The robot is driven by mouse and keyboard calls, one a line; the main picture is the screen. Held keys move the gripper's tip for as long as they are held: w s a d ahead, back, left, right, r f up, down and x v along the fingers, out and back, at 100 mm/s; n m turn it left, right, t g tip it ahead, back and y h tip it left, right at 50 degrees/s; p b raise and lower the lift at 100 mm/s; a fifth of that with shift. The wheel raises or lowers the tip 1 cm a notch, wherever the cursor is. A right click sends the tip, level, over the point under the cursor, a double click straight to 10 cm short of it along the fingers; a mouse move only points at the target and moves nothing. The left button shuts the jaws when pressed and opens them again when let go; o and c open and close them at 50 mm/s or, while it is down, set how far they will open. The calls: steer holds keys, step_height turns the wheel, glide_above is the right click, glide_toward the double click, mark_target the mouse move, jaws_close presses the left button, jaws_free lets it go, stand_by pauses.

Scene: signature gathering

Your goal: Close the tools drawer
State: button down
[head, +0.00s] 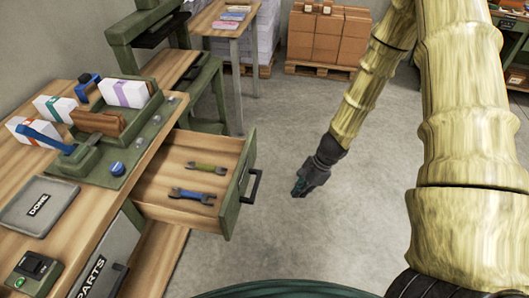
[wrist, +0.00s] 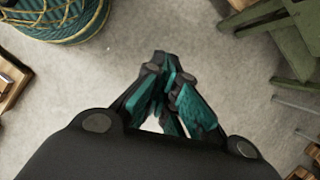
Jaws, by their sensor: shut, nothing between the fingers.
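The tools drawer (head: 185,212) is pulled open from the workbench in the head view. It has a wooden inside, a green front and a dark handle (head: 250,186) on its right side. A blue wrench (head: 191,195) and an olive-green wrench (head: 207,167) lie in it. My gripper (head: 299,190) hangs over the floor to the right of the handle, apart from it, pointing down. In the wrist view my gripper (wrist: 160,90) has its teal fingers together with nothing between them.
The workbench (head: 95,205) carries a green fixture (head: 120,160) with paper stacks and a grey pad (head: 40,205) marked DONE. A grey PARTS front (head: 100,270) is below. A small table (head: 225,25) and boxes on a pallet (head: 325,38) stand behind. Concrete floor right of the drawer is clear.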

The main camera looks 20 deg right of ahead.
steer(key=w+d+r+m+t+y, duration=0.3)
steer(key=w+r+m+t, duration=0.15)
steer(key=w+r, duration=0.65)
steer(key=p, duration=0.3)
glide_toward(254, 159)
step_height(254, 159, down, 3)
steer(key=a, duration=0.1)
steer(key=shift+w+a+f+m, duration=0.2)
steer(key=shift+w+a+m, duration=0.25)
steer(key=shift+w+a, duration=0.4)
steer(key=shift+w+d, duration=0.1)
